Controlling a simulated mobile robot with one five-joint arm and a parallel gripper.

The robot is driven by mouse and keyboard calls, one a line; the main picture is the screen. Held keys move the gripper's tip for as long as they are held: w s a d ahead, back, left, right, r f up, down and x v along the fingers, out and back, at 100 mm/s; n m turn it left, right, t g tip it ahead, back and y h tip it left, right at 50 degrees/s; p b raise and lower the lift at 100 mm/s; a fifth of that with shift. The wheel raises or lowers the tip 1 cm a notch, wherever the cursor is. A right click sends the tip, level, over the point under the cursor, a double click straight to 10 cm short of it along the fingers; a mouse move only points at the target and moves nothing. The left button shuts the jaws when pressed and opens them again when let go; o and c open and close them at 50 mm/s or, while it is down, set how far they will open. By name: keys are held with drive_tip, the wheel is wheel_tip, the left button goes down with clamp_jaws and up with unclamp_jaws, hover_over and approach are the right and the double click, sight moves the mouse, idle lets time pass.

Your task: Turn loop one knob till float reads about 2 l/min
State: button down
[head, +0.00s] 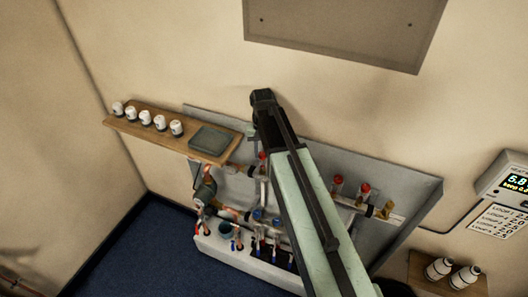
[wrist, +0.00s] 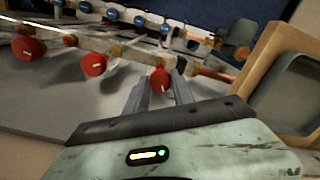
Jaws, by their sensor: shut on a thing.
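In the wrist view, my gripper (wrist: 160,92) has its two fingers on either side of a red knob (wrist: 160,80) with a pale mark. Other red knobs (wrist: 93,64) stand apart from the fingers. In the head view, a red knob (head: 262,155) shows at the left edge of my arm, which hides my fingertips and the middle of the manifold. Clear tubes (head: 337,190) hang below the red knobs; their float levels are too small to read. No loop label is readable on the held knob.
A wall display (head: 515,183) reads 5.8, above a loop list card (head: 499,220). Blue knobs (head: 257,214) line the lower manifold.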

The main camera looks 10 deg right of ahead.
sight(262, 154)
drive_tip(key=n, duration=0.4)
drive_tip(key=shift+n, duration=0.4)
drive_tip(key=c, duration=1.1)
unclamp_jaws()
wheel_tip(262, 154, up, 8)
drive_tip(key=p, duration=0.8)
drive_tip(key=shift+f, duration=0.1)
